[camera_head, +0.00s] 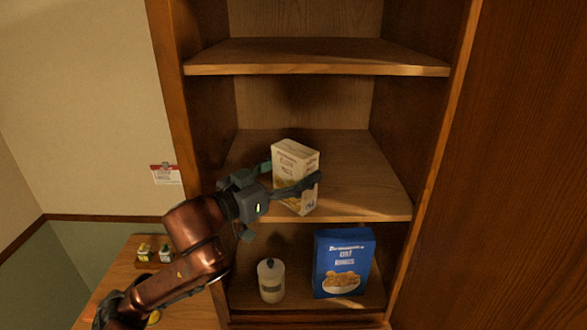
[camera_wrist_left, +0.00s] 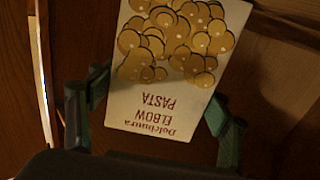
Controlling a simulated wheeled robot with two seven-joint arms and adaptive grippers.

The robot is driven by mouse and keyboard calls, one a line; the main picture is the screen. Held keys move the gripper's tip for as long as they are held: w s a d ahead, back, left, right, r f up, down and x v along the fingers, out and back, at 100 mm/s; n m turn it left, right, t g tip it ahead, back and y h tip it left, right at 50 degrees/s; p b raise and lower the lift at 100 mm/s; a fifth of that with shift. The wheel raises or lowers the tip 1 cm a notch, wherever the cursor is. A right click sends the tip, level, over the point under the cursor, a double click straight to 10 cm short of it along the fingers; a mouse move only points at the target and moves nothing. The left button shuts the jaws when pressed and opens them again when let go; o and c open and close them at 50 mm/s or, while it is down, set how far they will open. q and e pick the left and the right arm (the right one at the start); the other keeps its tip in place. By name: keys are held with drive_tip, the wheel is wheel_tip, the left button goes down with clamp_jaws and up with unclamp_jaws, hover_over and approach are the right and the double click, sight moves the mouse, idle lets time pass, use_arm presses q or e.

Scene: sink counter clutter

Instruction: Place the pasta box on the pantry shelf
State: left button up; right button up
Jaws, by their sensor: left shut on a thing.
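The pasta box (camera_head: 293,160) is pale cream and slightly tilted, in front of or over the middle shelf (camera_head: 365,196) of the wooden pantry. My left gripper (camera_head: 292,178) is shut on the box, one finger on each side of it. In the left wrist view, the pasta box (camera_wrist_left: 165,95) reads "Elbow Pasta" upside down, with the left gripper's fingers (camera_wrist_left: 152,112) along its two sides. I cannot tell whether the bottom of the box touches the shelf. My right gripper is not in view.
A blue cereal box (camera_head: 343,262) and a white bottle (camera_head: 271,280) stand on the lower shelf. The upper shelf (camera_head: 315,58) is empty where seen. The middle shelf is clear to the right of the pasta box. Small jars (camera_head: 144,252) sit on a wooden surface at lower left.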

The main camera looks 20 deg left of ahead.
sight(286, 175)
use_arm(q)
drive_tip(key=shift+d+r, duration=0.1)
drive_tip(key=shift+w, duration=0.15)
drive_tip(key=o, duration=1.2)
drive_tip(key=shift+w+f, duration=0.15)
drive_tip(key=shift+f, duration=0.2)
drive_tip(key=shift+o, duration=1.6)
drive_tip(key=shift+r, duration=0.1)
drive_tip(key=shift+o, duration=0.4)
drive_tip(key=shift+s, duration=0.2)
drive_tip(key=shift+w, duration=0.1)
drive_tip(key=shift+r, duration=0.1)
drive_tip(key=b+v, duration=0.1)
drive_tip(key=v, duration=0.5)
drive_tip(key=shift+s, duration=0.25)
drive_tip(key=b+v, duration=0.5)
drive_tip(key=b, duration=0.1)
drive_tip(key=shift+s+a+b, duration=0.2)
drive_tip(key=shift+s+b, duration=0.05)
drive_tip(key=shift+b, duration=0.15)
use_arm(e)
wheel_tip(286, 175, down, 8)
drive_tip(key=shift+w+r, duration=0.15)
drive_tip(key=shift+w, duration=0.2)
use_arm(q)
drive_tip(key=shift+r, duration=0.1)
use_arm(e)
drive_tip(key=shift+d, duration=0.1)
